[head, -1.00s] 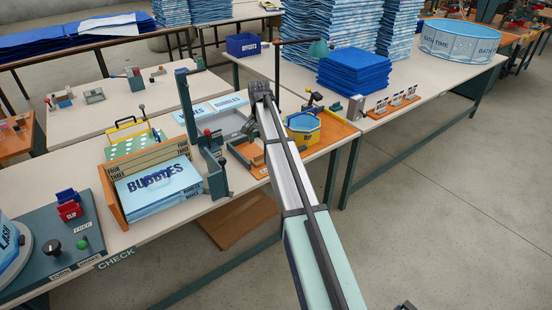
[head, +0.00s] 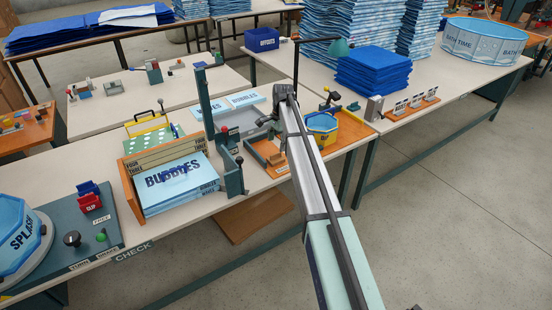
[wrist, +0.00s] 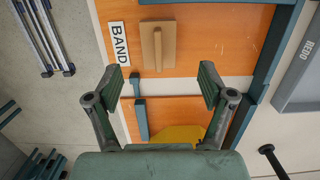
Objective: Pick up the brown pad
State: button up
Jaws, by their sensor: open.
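The brown pad (wrist: 158,47) is a small tan-brown block with a raised bar handle. In the wrist view it lies on an orange board (wrist: 205,35), beside a white BAND label (wrist: 119,43). In the head view the pad (head: 277,158) is small, on the orange board left of my arm. My gripper (wrist: 160,80) is open and empty in the wrist view, its two fingers spread to either side of the pad's column and nearer the camera than the pad. In the head view my gripper (head: 268,123) hangs above the board; its fingers are hard to make out.
A blue-green rail (wrist: 262,70) edges the board, with a grey REDO tray (wrist: 298,78) beyond. A yellow part (wrist: 178,134) shows below the fingers. An upright post (head: 206,105) and a small blue pool on a yellow base (head: 322,127) stand near my gripper.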

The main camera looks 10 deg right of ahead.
aim_at(276, 154)
jog(key=shift+s+a+f+p, duration=0.15)
jog(key=shift+f+p, duration=0.35)
jog(key=shift+f, duration=1.25)
jog(key=shift+s+a+f+p, duration=0.1)
jog(key=shift+f+p, duration=0.35)
jog(key=shift+f, duration=1.3)
jog(key=c, duration=1.1)
